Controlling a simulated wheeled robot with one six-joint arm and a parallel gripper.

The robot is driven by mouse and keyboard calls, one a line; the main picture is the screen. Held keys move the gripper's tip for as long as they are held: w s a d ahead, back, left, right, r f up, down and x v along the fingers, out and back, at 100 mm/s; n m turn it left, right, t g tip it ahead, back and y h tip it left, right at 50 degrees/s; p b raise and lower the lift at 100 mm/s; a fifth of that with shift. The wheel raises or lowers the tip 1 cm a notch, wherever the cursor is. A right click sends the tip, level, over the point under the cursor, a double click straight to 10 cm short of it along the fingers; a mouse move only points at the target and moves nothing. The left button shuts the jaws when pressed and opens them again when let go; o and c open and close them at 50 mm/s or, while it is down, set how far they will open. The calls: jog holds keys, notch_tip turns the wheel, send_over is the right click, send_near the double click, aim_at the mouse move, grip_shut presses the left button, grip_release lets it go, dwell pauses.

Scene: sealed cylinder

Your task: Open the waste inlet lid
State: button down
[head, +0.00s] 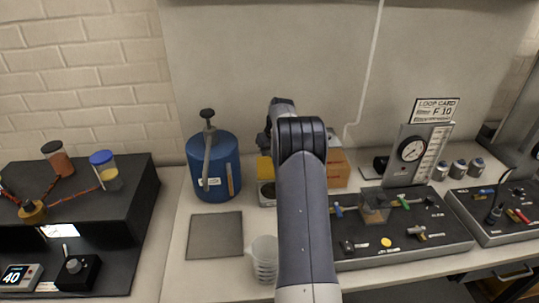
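A blue drum (213,170) stands upright on the bench, left of my arm. A grey upright piece with a black knob (207,114) rises from its top, and a pale label and a tan strip show on its front. No part is clearly marked as the waste inlet lid, and I cannot tell whether any lid on the drum is open or shut. My arm rises through the middle of the view, right of the drum and apart from it. Its end points away behind the arm links, so my gripper's fingers do not show.
A grey square mat (215,235) and a clear ribbed cup (264,258) lie before the drum. Orange and yellow boxes (338,167) are partly hidden behind my arm. A black stand (135,195) with jars stands left.

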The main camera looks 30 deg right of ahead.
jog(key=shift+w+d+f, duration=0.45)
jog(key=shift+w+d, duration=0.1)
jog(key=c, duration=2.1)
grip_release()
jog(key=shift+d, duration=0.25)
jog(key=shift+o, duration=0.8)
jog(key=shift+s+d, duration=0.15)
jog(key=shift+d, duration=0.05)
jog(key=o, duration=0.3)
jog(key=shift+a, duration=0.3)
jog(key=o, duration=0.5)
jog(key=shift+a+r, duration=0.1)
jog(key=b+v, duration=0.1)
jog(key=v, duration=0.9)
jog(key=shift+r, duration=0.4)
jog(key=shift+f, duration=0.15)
